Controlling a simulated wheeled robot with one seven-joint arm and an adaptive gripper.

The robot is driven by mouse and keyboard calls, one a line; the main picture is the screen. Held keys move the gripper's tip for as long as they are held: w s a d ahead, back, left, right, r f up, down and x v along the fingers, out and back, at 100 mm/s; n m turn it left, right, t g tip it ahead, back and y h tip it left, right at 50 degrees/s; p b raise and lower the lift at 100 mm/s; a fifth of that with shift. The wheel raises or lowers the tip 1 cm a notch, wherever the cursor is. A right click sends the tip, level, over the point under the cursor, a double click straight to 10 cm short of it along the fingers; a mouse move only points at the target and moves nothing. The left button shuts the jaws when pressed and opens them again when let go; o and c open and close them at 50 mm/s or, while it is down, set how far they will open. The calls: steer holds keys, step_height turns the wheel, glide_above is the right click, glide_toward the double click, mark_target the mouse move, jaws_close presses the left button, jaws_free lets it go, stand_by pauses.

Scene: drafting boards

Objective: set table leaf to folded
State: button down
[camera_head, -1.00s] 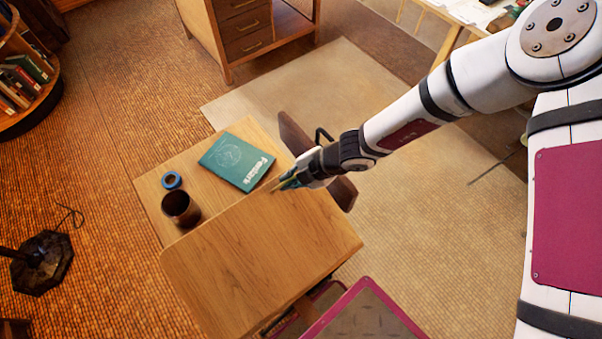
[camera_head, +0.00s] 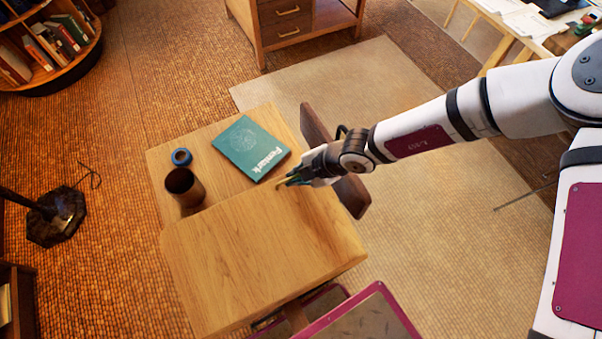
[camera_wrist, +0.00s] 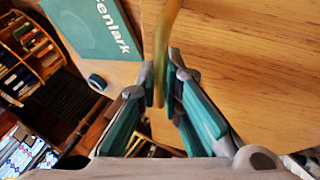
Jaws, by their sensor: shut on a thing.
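The table leaf (camera_head: 265,250) is the wide wooden panel on the near side of the small wooden table (camera_head: 168,150). Its far edge stands above the rest of the top, but I cannot judge its exact tilt. My gripper (camera_head: 286,182) is at the far right part of this edge. In the wrist view, the teal fingers (camera_wrist: 160,88) are closed around a thin golden-brown strip (camera_wrist: 166,40) along the border of the leaf (camera_wrist: 240,60). The fingers hide part of the strip, and the leaf's hinge and supports are hidden.
A dark wooden chair (camera_head: 350,195) is close to my gripper. A black lamp base (camera_head: 55,215) stands left.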

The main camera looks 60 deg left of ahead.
steer(key=shift+w+a+f+h+b, duration=0.1)
steer(key=shift+a+f+h+b, duration=0.15)
steer(key=shift+f+b, duration=0.45)
steer(key=shift+w+a+f+h+b, duration=0.1)
steer(key=shift+a+f+h+b, duration=0.15)
steer(key=shift+f+b, duration=0.4)
steer(key=shift+a+f+h+b, duration=0.25)
steer(key=shift+f+b, duration=0.2)
steer(key=shift+b, duration=0.4)
steer(key=shift+a+f+h+b, duration=0.1)
steer(key=shift+f+h+b, duration=0.15)
steer(key=shift+f+b, duration=0.55)
steer(key=shift+s+f, duration=0.1)
steer(key=c, duration=1.7)
jaws_free()
steer(key=shift+f+m, duration=0.15)
steer(key=shift+m, duration=0.15)
steer(key=v, duration=1.2)
